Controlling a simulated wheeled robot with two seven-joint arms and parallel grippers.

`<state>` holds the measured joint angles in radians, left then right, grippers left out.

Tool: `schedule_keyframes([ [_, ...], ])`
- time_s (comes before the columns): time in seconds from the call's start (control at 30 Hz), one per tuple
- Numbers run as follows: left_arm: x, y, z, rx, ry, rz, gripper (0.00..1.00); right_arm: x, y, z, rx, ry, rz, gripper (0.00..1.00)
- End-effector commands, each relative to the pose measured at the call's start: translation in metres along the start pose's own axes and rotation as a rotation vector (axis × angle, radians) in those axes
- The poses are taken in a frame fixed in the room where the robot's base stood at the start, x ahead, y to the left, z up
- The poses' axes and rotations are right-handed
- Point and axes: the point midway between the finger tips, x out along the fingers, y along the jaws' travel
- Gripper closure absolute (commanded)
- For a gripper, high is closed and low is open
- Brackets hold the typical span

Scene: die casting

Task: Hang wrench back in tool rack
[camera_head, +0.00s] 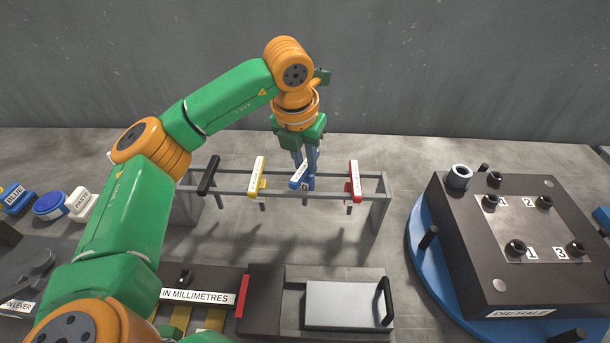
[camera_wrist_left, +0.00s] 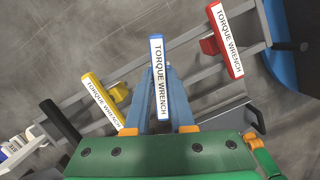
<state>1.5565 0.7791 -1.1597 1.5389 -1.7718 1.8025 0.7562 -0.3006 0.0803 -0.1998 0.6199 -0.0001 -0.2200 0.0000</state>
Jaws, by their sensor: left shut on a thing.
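My left gripper (camera_head: 306,172) reaches down from above over the grey tool rack (camera_head: 380,212). It is shut on a blue torque wrench (camera_head: 298,184), which also shows between the fingers in the left wrist view (camera_wrist_left: 160,82), its label facing up. The blue wrench is at the rack's two rails, between the yellow and red wrenches. Whether it rests on the rails or is a little above them I cannot tell; the fingers hide part of it. My right gripper is not in view.
A black wrench (camera_head: 209,176), a yellow wrench (camera_head: 256,177) and a red wrench (camera_head: 355,182) hang across the rack on either side. The dark die half (camera_head: 470,250) stands on a blue round base at right.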

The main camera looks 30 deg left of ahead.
Motion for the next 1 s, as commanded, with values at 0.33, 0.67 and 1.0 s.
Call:
schedule_keyframes([
  [0.33,0.021,0.000,-0.005,0.001,-0.001,-0.001,1.00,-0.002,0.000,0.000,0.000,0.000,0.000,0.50],
  [0.67,0.027,0.000,-0.006,0.001,-0.001,0.000,0.62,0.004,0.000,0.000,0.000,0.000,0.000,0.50],
  [1.0,0.026,0.000,-0.006,0.001,-0.001,0.000,0.48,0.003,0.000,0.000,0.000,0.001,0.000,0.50],
])
